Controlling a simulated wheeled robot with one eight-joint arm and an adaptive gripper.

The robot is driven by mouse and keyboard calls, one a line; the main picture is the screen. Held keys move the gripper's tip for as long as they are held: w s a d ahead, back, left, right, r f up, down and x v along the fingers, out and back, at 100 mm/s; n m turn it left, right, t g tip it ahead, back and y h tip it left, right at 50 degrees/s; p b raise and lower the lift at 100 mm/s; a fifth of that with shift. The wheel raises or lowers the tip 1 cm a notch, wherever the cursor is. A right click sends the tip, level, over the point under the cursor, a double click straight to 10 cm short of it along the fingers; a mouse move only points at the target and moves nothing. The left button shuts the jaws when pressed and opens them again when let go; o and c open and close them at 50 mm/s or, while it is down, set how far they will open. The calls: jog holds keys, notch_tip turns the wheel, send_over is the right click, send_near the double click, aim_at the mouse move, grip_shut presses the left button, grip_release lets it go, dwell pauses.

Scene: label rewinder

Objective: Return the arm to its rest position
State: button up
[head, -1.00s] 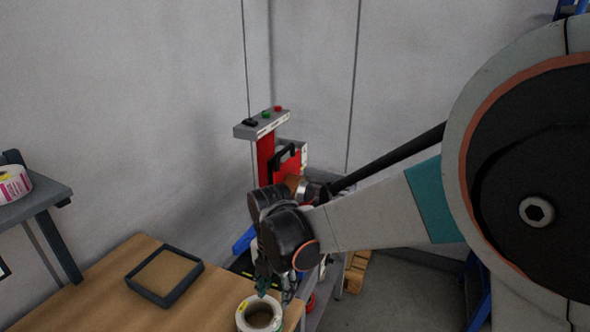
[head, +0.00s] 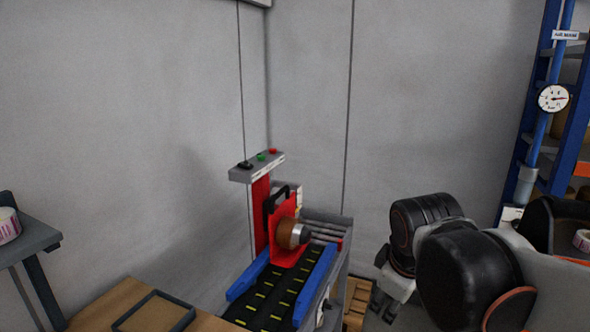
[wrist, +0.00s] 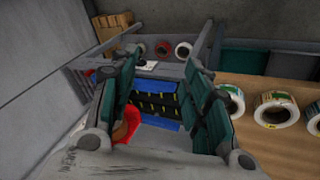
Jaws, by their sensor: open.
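My gripper (wrist: 155,100) is open in the wrist view, with its two fingers apart and nothing held between them. In the head view, my arm's dark wrist joints stand at the lower right, clear of the label rewinder; the fingertips are not clearly seen there. The label rewinder (head: 276,228) has a red upright plate, a brown core on its spindle (head: 292,234) and a black belt with yellow marks (head: 268,300) between blue rails. The rewinder's belt also shows beyond my fingers in the wrist view (wrist: 157,104).
A wooden table (head: 110,300) with an empty dark-framed tray (head: 155,314) is at the lower left. A grey shelf (head: 28,240) holds a label roll (head: 8,225). A blue rack (head: 545,110) with a gauge (head: 553,98) stands at the right. Several rolls (wrist: 276,108) show in the wrist view.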

jog(key=s+d+f+m+t, duration=0.2)
jog(key=s+f+m, duration=0.1)
jog(key=s+m, duration=0.6)
jog(key=shift+s+y, duration=0.4)
jog(key=shift+s, duration=0.5)
